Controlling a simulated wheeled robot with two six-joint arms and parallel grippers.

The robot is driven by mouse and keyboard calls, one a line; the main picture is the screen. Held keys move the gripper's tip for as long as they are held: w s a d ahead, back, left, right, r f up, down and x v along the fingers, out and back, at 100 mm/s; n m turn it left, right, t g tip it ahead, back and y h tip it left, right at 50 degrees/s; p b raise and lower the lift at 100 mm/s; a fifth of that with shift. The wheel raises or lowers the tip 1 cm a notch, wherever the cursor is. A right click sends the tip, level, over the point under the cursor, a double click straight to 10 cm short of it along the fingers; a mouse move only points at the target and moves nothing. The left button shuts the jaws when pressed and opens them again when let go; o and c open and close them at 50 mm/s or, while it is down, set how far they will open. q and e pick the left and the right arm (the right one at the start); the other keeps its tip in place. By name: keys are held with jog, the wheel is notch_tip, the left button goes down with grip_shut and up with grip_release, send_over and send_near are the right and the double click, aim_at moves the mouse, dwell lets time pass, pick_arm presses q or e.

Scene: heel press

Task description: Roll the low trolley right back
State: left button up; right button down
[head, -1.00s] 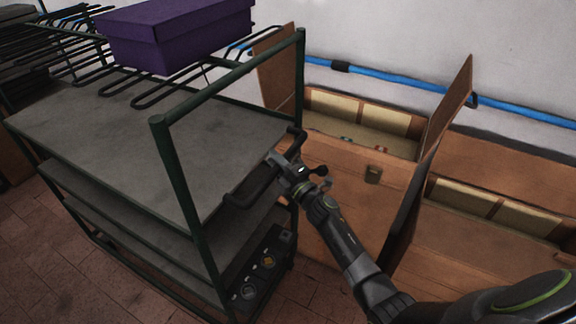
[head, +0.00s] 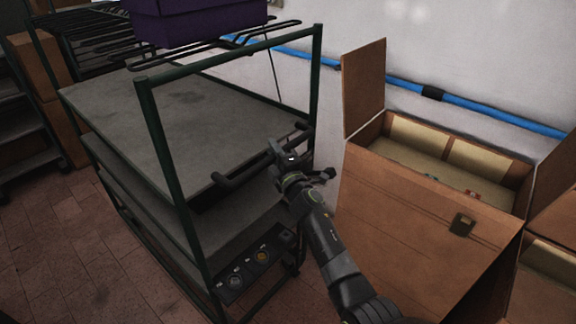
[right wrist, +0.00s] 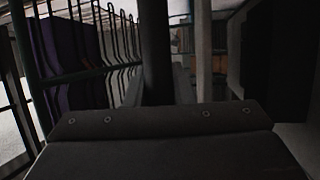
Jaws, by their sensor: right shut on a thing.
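The trolley has a dark green tube frame (head: 168,170) and grey shelves (head: 190,105). It stands at the left and middle of the head view, with a dark bar handle (head: 236,170) across its near right end. My right gripper (head: 286,153) is shut on this handle towards its far end; the fingers hide that part of the bar. My left gripper is not in view.
A purple box (head: 200,22) sits on wire prongs (head: 215,45) behind the trolley. An open wooden chest (head: 420,215) stands at the right, with a gap of floor between. A dark shelf unit (head: 25,140) is at far left. A blue pipe (head: 490,107) runs along the wall.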

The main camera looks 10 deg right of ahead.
jog(key=w+a+b, duration=0.2)
jog(key=w+b, duration=0.1)
jog(key=shift+w+a, duration=0.15)
jog(key=shift+a, duration=0.25)
jog(key=shift+r, duration=0.1)
jog(key=c, duration=1.5)
grip_release()
jog(key=shift+o, duration=1.2)
jog(key=shift+w+a, duration=0.15)
jog(key=shift+w, duration=0.05)
jog(key=shift+s, duration=0.2)
